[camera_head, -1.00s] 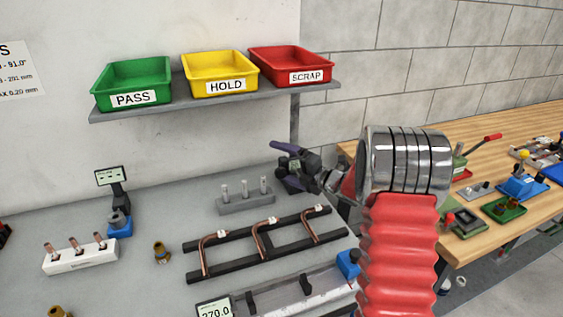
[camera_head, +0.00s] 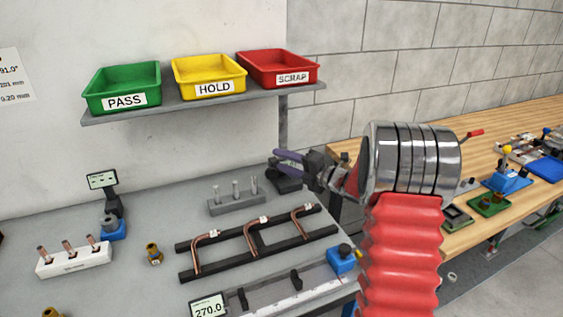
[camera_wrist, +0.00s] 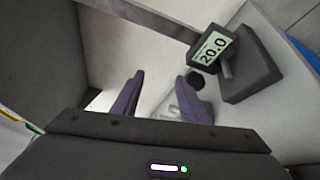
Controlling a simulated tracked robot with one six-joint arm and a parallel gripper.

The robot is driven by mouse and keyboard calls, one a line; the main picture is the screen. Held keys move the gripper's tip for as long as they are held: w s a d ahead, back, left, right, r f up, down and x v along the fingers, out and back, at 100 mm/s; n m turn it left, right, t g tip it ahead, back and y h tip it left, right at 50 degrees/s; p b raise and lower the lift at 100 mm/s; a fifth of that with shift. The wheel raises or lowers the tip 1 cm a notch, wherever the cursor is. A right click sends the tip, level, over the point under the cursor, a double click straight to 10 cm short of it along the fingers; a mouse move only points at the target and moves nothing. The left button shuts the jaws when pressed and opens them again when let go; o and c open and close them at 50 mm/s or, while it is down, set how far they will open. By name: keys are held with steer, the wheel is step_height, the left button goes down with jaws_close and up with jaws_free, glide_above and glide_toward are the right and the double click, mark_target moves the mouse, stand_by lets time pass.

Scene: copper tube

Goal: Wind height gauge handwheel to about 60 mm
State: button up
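The height gauge in the wrist view is a dark block (camera_wrist: 255,70) with a tilted display (camera_wrist: 210,50) reading 20.0. A small dark round knob (camera_wrist: 197,80), seemingly its handwheel, shows just beyond the right fingertip. In the head view the gauge's dark base (camera_head: 286,183) stands at the bench's back right, partly hidden by my gripper. My gripper (camera_head: 277,160) has purple fingers, spread apart with nothing between them in the wrist view (camera_wrist: 160,76). The knob lies ahead of and beside the right finger; whether they touch cannot be told.
A shelf edge (camera_head: 200,104) with green (camera_head: 122,88), yellow (camera_head: 208,76) and red (camera_head: 277,67) bins overhangs the bench. A black rack with bent copper tubes (camera_head: 252,238) and a grey pin block (camera_head: 236,204) lie left of my gripper. A wooden bench (camera_head: 500,135) is at right.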

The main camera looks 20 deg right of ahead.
steer(key=r+v, duration=0.2)
steer(key=v, duration=0.9)
steer(key=shift+a, duration=0.35)
stand_by(1.0)
stand_by(0.5)
step_height(320, 180, up, 6)
steer(key=w+m+h, duration=0.2)
steer(key=m+h, duration=0.4)
steer(key=s+a+r+m+g+h, duration=0.1)
steer(key=s+a+r+m+h, duration=0.3)
steer(key=m, duration=0.5)
steer(key=s+a+f+m+g, duration=0.2)
steer(key=s+a, duration=0.3)
steer(key=s, duration=0.4)
steer(key=s+a+f+m+g+y, duration=0.1)
steer(key=s+a+f+m+g, duration=0.2)
steer(key=s, duration=0.7)
steer(key=s+a+f+m+g+y, duration=0.1)
steer(key=s+a+f+m+g, duration=0.2)
steer(key=s+a+m, duration=0.3)
steer(key=s+a+f, duration=0.1)
steer(key=s+a, duration=0.2)
steer(key=shift+s+a+f, duration=0.25)
steer(key=shift+s+f, duration=0.05)
steer(key=shift+s, duration=0.05)
